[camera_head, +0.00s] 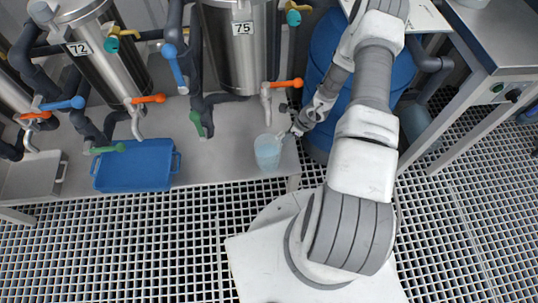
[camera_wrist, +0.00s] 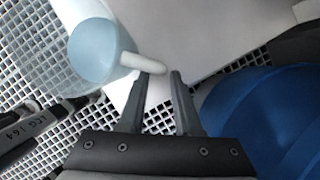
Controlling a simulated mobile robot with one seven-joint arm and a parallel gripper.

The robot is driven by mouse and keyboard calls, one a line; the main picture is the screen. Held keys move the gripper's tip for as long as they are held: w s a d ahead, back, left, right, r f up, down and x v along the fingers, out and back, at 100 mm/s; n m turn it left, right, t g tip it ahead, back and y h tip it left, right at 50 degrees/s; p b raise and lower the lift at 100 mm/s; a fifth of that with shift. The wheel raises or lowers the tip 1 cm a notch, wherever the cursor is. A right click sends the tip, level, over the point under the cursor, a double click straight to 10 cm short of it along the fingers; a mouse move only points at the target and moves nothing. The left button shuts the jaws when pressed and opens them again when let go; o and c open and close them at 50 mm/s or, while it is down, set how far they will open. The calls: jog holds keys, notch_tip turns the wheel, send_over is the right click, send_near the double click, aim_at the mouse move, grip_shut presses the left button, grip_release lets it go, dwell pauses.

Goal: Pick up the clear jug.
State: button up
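The clear jug (camera_head: 267,155) stands on the grey bench near its right front corner, below an orange-handled tap. It looks pale blue and see-through. My gripper (camera_head: 288,134) is just to the right of the jug. In the wrist view the jug (camera_wrist: 95,50) is at the upper left, with its pale handle (camera_wrist: 145,63) pointing toward my fingers. My gripper (camera_wrist: 158,78) is open there, and the handle's end shows between the two fingertips. I cannot tell whether a finger touches it.
A blue tray (camera_head: 135,166) sits on the bench to the left. Steel vessels (camera_head: 238,60) with pipes and taps stand behind. A blue drum (camera_head: 330,45) is behind my arm. A steel table (camera_head: 500,45) is at the right. Bench space between tray and jug is clear.

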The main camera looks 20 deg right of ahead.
aim_at(272, 150)
jog(key=b+x, duration=0.1)
jog(key=x, duration=0.4)
jog(key=shift+f+b, duration=0.1)
jog(key=shift+b, duration=0.2)
grip_shut()
dwell(1.0)
